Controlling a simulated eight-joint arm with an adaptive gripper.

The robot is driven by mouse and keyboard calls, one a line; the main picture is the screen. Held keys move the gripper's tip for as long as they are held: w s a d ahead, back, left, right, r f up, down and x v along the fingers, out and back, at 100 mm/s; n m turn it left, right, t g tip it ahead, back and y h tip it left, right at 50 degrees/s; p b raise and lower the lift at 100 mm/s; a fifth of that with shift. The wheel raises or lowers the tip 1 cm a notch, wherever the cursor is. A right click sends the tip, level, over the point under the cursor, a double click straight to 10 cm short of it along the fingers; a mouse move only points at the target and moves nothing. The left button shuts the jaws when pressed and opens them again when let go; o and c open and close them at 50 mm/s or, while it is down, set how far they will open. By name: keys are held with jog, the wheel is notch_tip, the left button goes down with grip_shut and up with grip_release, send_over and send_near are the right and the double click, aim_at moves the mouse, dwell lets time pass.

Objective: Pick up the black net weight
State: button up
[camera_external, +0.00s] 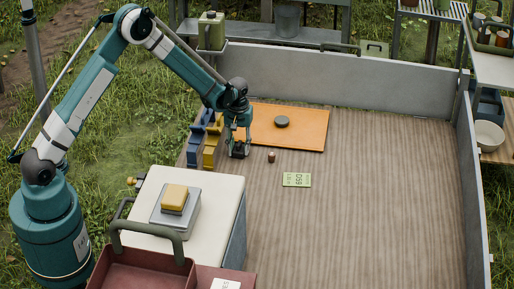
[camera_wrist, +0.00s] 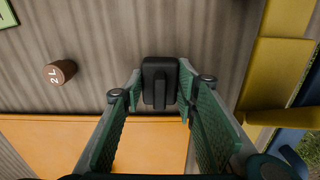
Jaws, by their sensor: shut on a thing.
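The black net weight (camera_wrist: 160,79) is a small dark block between my fingertips in the wrist view. In the outside view the black net weight (camera_external: 238,151) shows at the lower end of my gripper (camera_external: 238,143), near the left edge of the orange board. My gripper (camera_wrist: 160,92) is shut on it, with one green finger on each side. The fingers point down at the ribbed wooden bed. I cannot tell whether the weight touches the bed.
A brown cork-like piece (camera_wrist: 61,73) marked "2 L" stands beside the orange board (camera_external: 307,131), which bears a dark disc (camera_external: 281,121). A green card (camera_external: 297,180) lies to the right. The bed's right side is clear.

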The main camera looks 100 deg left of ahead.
aim_at(239, 143)
jog(key=shift+r+p, duration=1.1)
jog(key=shift+r, duration=3.95)
